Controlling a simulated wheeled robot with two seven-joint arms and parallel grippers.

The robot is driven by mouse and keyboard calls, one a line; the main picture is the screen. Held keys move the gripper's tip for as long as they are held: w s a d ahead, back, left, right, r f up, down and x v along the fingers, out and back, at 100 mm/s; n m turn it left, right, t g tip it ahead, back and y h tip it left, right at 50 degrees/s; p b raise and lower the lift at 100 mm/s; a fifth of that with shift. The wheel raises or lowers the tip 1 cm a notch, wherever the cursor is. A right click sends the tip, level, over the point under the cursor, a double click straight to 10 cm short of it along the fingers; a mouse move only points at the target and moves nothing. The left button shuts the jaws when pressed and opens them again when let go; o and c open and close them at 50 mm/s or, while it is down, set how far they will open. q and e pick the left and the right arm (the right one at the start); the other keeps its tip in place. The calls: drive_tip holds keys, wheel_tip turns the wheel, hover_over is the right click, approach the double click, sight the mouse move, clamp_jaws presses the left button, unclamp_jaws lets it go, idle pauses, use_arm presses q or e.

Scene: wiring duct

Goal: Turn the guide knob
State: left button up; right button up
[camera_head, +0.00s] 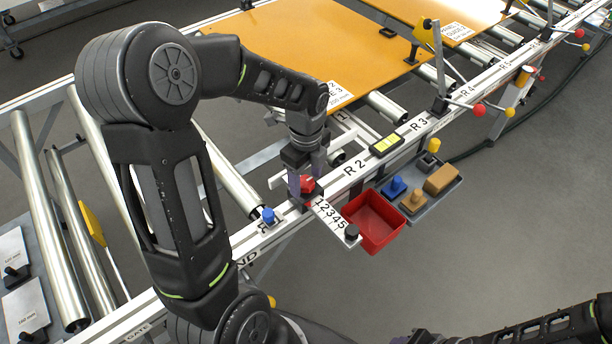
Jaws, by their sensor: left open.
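My left gripper (306,181) points down at the rail of the conveyor frame, with its fingers open. A red knob (307,184) shows between the fingers, at the inner end of a white scale plate (331,215) marked 1 to 5. I cannot tell whether the fingers touch the knob. A black knob (351,232) stands at the outer end of the plate. A blue knob (268,215) stands on the rail to the left. No label shows which knob is the guide knob. My right arm shows at the bottom right; its gripper is out of view.
A red bin (374,223) hangs beside the scale plate. A grey tray (432,199) with blue, tan and yellow pieces is right of it. Orange panels (320,45) lie on the rollers behind. Red- and yellow-tipped levers (478,110) stick out along the rail. Floor at lower right is clear.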

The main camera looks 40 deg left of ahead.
use_arm(q)
drive_tip(key=shift+c, duration=0.6)
clamp_jaws()
